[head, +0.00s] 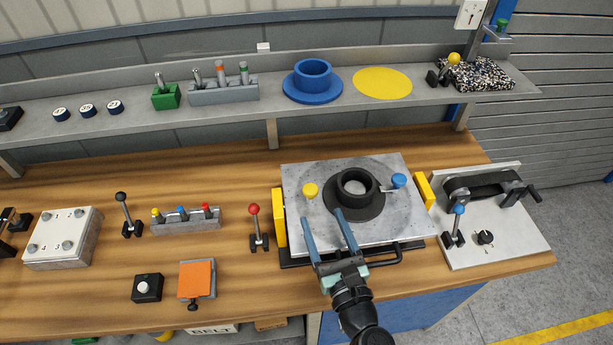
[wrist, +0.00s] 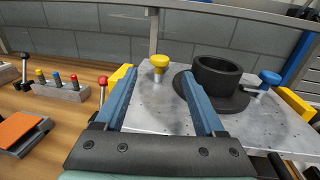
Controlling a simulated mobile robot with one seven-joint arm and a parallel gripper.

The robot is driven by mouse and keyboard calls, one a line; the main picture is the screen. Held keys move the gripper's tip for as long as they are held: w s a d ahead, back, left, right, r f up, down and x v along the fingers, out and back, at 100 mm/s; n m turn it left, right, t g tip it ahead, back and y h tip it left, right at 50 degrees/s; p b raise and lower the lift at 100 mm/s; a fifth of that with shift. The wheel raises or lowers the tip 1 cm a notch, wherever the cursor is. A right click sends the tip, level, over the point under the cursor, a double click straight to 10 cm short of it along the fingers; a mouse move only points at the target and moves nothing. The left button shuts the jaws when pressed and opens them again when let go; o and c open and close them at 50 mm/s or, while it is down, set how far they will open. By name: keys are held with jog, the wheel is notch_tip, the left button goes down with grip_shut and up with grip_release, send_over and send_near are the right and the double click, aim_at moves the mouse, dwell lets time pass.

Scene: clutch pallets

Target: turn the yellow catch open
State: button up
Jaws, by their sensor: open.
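The yellow catch is a round yellow knob (head: 310,190) on a short stem, standing on the left part of a grey metal pallet plate (head: 303,232). In the wrist view the yellow knob (wrist: 159,63) is beyond the fingertips and between them. A blue catch knob (head: 399,180) is on the plate's right side. A black flanged ring (head: 357,184) sits between the two knobs. My gripper (head: 326,212) is open and empty over the front of the plate, with its fingers pointing to the back. It is apart from the yellow knob.
Yellow blocks flank the plate on the left (head: 279,217) and right (head: 424,189). A red-knobbed lever (head: 256,226) stands just left of the plate. A black bar handle (head: 388,256) runs along the plate's front. A shelf (head: 222,122) with a blue flanged ring (head: 313,80) is behind.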

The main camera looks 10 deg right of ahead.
send_near(306, 178)
jog(key=w+r, duration=0.1)
jog(key=w, duration=0.1)
jog(key=w+a+r, duration=0.1)
jog(key=w+r, duration=0.1)
jog(key=w+a+r, duration=0.1)
jog(key=w, duration=0.1)
jog(key=shift+a+r, duration=0.1)
jog(key=shift+r, duration=0.3)
grip_shut()
